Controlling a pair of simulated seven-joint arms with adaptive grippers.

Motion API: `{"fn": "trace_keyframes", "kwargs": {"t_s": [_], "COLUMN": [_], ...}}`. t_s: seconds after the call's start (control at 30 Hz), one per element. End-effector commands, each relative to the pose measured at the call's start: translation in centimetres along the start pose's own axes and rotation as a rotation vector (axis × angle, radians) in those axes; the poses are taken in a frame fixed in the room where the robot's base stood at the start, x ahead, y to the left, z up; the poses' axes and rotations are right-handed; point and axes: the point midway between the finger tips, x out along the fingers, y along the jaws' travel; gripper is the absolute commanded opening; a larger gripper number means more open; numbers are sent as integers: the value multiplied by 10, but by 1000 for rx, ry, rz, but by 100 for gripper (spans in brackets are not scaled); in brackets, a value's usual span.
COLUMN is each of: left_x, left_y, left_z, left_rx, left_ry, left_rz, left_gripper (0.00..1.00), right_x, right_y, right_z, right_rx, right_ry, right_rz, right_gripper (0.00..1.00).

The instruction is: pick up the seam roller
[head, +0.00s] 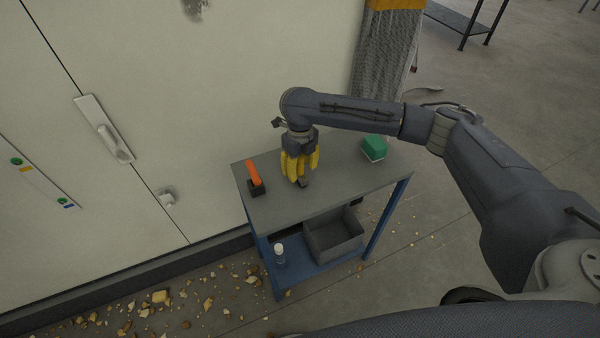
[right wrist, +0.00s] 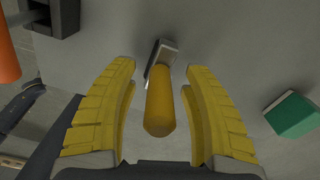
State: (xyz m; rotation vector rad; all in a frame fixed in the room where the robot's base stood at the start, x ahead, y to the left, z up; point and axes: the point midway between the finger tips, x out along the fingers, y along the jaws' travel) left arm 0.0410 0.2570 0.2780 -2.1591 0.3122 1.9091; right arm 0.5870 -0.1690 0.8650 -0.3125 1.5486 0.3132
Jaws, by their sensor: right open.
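What looks like the seam roller has a yellow cylindrical handle (right wrist: 159,105) and a grey and black head (right wrist: 163,56). It lies on the grey top of the blue-framed cart (head: 330,193). In the right wrist view its handle lies between the two yellow fingers of my right gripper (right wrist: 160,122), with a gap on each side. In the head view my right gripper (head: 299,178) points down over the cart top and hides most of the tool; a dark part (head: 303,184) shows below the fingertips. My right gripper is open. My left gripper is not in view.
An orange-handled tool with a dark block (head: 256,187) is left of the gripper. A green and white block (head: 374,148) is to the right. A grey bin (head: 334,247) and a small bottle (head: 279,255) occupy the lower shelf. A pale cabinet wall stands behind; debris litters the floor.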

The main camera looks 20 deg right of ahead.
Motion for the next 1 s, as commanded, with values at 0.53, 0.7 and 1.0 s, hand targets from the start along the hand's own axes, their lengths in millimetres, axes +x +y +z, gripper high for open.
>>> {"fn": "trace_keyframes", "kwargs": {"t_s": [0.53,0.7,1.0], "left_x": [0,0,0], "left_y": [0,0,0], "left_z": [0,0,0], "left_rx": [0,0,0], "left_ry": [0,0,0], "left_rz": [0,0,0], "left_gripper": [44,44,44], "right_x": [0,0,0], "right_y": [0,0,0], "right_z": [0,0,0], "right_rx": [0,0,0], "right_ry": [-1,-1,-1], "right_rz": [0,-1,-1], "right_gripper": [17,0,0]}}
